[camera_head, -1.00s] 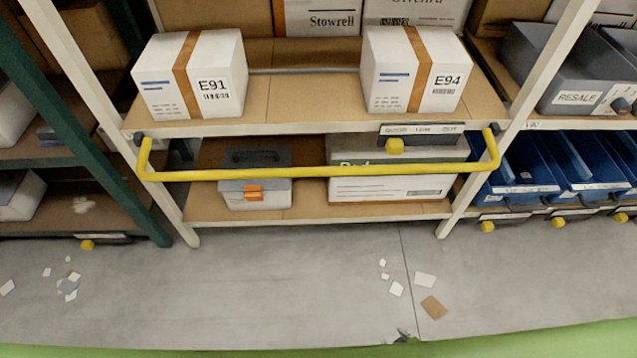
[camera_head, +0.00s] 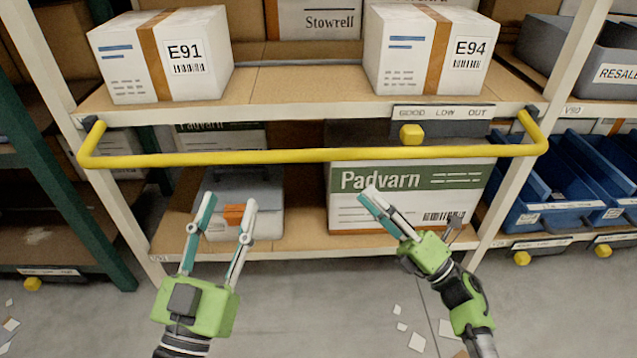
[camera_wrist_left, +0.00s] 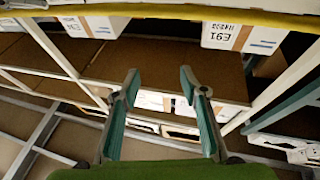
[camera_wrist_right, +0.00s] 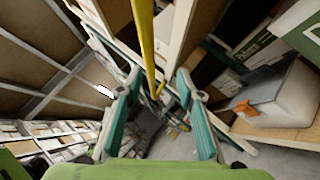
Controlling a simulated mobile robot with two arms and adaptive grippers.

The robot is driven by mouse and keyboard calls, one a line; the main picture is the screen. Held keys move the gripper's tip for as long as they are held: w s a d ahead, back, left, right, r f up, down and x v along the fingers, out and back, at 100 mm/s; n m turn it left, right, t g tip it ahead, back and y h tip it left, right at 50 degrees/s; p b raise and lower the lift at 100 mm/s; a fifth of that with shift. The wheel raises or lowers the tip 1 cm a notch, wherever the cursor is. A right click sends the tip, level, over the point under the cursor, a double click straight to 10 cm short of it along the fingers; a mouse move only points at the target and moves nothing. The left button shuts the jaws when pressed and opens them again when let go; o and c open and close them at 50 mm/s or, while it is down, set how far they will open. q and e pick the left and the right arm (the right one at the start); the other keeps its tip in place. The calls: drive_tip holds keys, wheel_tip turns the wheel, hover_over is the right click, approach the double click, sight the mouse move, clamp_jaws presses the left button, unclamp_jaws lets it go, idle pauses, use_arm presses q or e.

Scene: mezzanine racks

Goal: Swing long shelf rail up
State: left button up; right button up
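The long yellow shelf rail (camera_head: 310,156) hangs across the front of the rack, just below the upper shelf's front edge. Its bent ends meet dark pivots on the two uprights. My left gripper (camera_head: 229,200) is open and empty, below the rail's left half; the rail crosses the top of the left wrist view (camera_wrist_left: 200,9). My right gripper (camera_head: 369,195) is below the rail, right of its middle, seen nearly edge-on. The right wrist view shows its fingers apart, with the rail (camera_wrist_right: 146,45) running lengthwise between and beyond them. Neither gripper holds the rail.
White boxes E91 (camera_head: 190,62) and E94 (camera_head: 408,58) stand on the upper shelf. A Padvarn carton (camera_head: 345,215) and a grey case with an orange latch (camera_head: 270,218) sit below, behind my grippers. A yellow knob (camera_head: 411,133) is above the rail. Paper scraps litter the floor.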

sight(324, 160)
drive_tip(key=w+a+r+n, duration=0.1)
drive_tip(key=a+r, duration=0.1)
drive_tip(key=a, duration=0.1)
drive_tip(key=w+a+r+n+g+y, duration=0.1)
drive_tip(key=w+a+r, duration=0.1)
drive_tip(key=a, duration=0.1)
drive_tip(key=w+a+r+n+b, duration=0.1)
drive_tip(key=w+a+r, duration=0.1)
drive_tip(key=a+r, duration=0.1)
drive_tip(key=shift+a, duration=0.3)
use_arm(q)
drive_tip(key=s+r+t, duration=0.3)
drive_tip(key=s+r, duration=0.1)
drive_tip(key=r, duration=0.1)
drive_tip(key=shift+a+r+h, duration=0.3)
drive_tip(key=shift+r+h, duration=0.1)
use_arm(e)
drive_tip(key=shift+x, duration=0.8)
use_arm(q)
drive_tip(key=shift+w+r, duration=0.1)
use_arm(e)
clamp_jaws()
